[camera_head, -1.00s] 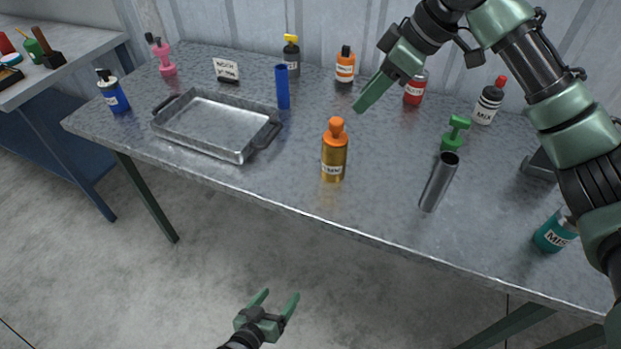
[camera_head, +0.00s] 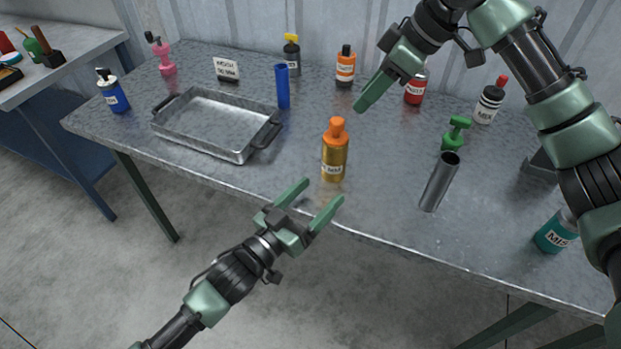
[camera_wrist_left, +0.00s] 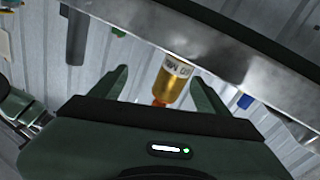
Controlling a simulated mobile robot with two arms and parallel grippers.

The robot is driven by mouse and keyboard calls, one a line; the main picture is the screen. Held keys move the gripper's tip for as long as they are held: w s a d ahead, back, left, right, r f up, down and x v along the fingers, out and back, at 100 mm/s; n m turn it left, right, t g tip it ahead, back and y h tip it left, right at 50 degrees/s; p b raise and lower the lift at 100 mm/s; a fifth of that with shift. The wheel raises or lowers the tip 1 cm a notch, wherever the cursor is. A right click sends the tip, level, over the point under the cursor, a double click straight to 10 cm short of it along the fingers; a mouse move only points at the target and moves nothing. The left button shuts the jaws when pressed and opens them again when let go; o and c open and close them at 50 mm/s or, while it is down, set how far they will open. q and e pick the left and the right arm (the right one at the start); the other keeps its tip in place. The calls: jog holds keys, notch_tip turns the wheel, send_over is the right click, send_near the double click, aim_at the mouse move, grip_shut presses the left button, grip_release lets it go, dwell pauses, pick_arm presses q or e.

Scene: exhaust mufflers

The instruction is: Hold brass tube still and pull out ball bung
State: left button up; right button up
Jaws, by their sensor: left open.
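The brass tube (camera_head: 334,163) stands upright near the table's front edge, with a pale label low on its side. An orange ball bung (camera_head: 337,126) sits in its top. In the left wrist view the brass tube (camera_wrist_left: 176,80) shows upside down between the fingers, its orange bung (camera_wrist_left: 160,102) partly hidden by my gripper body. My left gripper (camera_head: 319,192) is open and empty, in front of and below the tube, by the table edge, apart from it. My right gripper (camera_head: 362,105) hangs above the table, up and right of the tube; its fingers overlap, so its opening is unclear.
A metal tray (camera_head: 160,131) lies left, with a blue tube (camera_head: 283,86) beside it. A steel tube (camera_head: 439,182), a green-handled item (camera_head: 456,132) and a teal bottle (camera_head: 553,232) stand right. Several bottles line the back. The table front (camera_head: 385,225) between brass and steel tubes is clear.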

aim_at(326, 166)
pick_arm(q)
jog(key=w, duration=0.1)
jog(key=w+m, duration=0.1)
jog(key=w+a+m, duration=0.1)
jog(key=shift+w+a+r+y, duration=0.1)
jog(key=shift+w+r+y, duration=0.15)
jog(key=shift+w+y, duration=0.1)
jog(key=shift+w, duration=0.3)
jog(key=x, duration=0.7)
jog(key=shift+w+d, duration=0.1)
jog(key=shift+d, duration=0.15)
jog(key=shift+f, duration=0.1)
jog(key=c, duration=1.6)
jog(key=shift+o, duration=0.2)
